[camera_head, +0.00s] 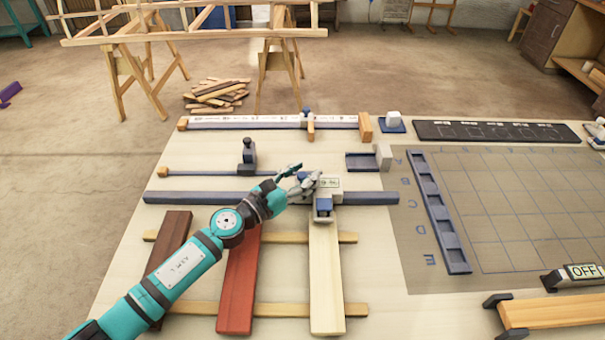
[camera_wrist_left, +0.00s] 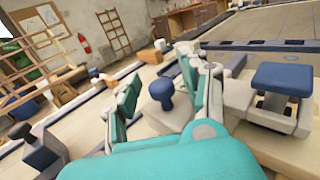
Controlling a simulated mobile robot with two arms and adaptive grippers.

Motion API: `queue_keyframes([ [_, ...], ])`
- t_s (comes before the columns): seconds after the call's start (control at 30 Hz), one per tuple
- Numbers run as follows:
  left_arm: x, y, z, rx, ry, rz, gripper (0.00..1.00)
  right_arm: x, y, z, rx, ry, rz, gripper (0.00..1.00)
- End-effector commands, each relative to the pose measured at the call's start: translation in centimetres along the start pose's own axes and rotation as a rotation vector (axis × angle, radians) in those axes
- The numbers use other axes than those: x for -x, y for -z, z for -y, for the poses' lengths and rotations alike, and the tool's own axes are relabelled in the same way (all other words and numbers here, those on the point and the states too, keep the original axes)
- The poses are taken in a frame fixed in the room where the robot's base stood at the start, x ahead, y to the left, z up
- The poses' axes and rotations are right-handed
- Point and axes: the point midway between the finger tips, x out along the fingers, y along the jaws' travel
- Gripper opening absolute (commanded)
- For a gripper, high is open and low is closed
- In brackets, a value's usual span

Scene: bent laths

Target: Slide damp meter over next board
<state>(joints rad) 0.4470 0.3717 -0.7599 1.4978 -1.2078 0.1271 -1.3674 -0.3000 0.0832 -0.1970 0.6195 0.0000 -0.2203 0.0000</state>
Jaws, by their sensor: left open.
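The damp meter (camera_head: 329,184), a pale block with a small display and a blue pad, sits on the dark blue rail (camera_head: 370,198) at the far end of the pale board (camera_head: 326,275). The red board (camera_head: 238,285) and the dark brown board (camera_head: 172,250) lie to its left. My left gripper (camera_head: 303,177) is open at the meter's left side. In the left wrist view, a blue knob (camera_wrist_left: 161,92) stands between its spread fingers; contact is unclear. The meter's blue pad (camera_wrist_left: 285,79) shows at right there. My right gripper is not in view.
Two light battens (camera_head: 345,238) lie under the boards. Behind the rail are a thinner rail with a dark slider (camera_head: 248,156) and a long scale (camera_head: 270,121). A dark tray (camera_head: 361,162) stands behind right. A gridded mat (camera_head: 520,200) covers the table's right side.

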Motion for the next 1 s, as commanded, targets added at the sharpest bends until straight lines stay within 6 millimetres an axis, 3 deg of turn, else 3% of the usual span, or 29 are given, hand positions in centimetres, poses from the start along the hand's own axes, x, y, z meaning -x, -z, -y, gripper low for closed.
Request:
queue_keyframes([
  [0.2,0.0,0.04,0.01,0.0,0.0,-0.001,0.44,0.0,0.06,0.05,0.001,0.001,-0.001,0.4],
  [0.53,0.03,0.04,0.0,0.0,0.0,-0.001,0.01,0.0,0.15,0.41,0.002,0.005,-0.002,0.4],
  [1.0,0.06,0.15,0.12,0.001,0.003,-0.003,0.0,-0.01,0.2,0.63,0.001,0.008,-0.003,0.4],
])
